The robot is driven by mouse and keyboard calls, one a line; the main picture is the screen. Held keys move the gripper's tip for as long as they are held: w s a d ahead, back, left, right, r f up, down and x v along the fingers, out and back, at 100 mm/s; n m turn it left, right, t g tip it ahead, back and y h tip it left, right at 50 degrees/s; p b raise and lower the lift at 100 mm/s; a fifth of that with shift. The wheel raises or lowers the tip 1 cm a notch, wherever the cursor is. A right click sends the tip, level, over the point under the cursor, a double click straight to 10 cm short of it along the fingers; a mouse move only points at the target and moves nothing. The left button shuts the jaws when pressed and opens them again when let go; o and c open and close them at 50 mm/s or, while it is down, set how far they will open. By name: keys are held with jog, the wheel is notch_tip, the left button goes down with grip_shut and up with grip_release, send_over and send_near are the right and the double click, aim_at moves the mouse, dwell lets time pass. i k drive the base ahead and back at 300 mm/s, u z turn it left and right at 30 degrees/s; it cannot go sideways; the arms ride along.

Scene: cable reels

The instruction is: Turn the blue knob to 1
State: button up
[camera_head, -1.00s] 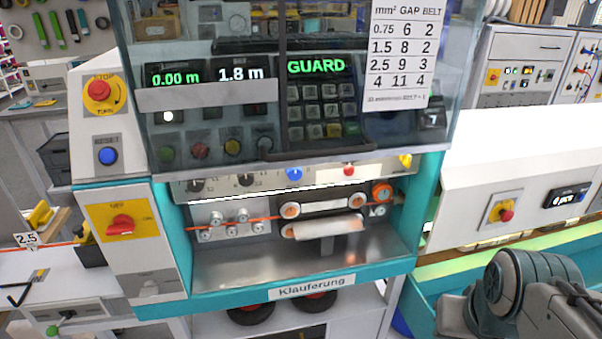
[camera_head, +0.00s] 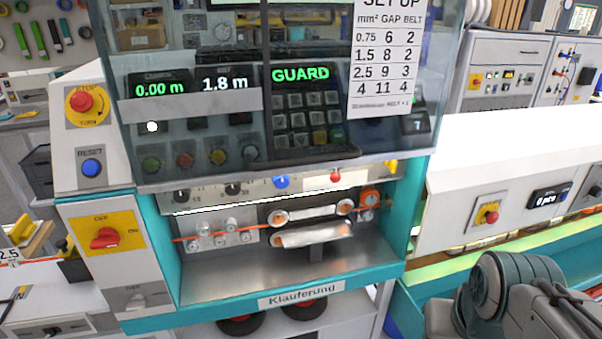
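The blue knob (camera_head: 281,181) sits on the pale strip above the roller opening of the teal and white machine. It lies just below the lower edge of the clear guard (camera_head: 210,178). Its pointer and scale are too small to read. A blue RESET button (camera_head: 92,167) is a separate part on the left side panel. My gripper is not in view; only part of my arm shows at the lower right.
The display (camera_head: 300,74) reads GUARD. A red knob (camera_head: 336,177) and black knobs (camera_head: 233,189) flank the blue knob. Below are rollers (camera_head: 312,236) with an orange cable. A setup chart (camera_head: 385,60) hangs on the guard. A red switch (camera_head: 105,238) is at left.

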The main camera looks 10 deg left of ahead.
aim_at(281, 182)
jog(key=z, duration=1.6)
jog(key=k, duration=1.1)
jog(key=u, duration=1.35)
jog(key=i, duration=0.5)
jog(key=u, duration=0.05)
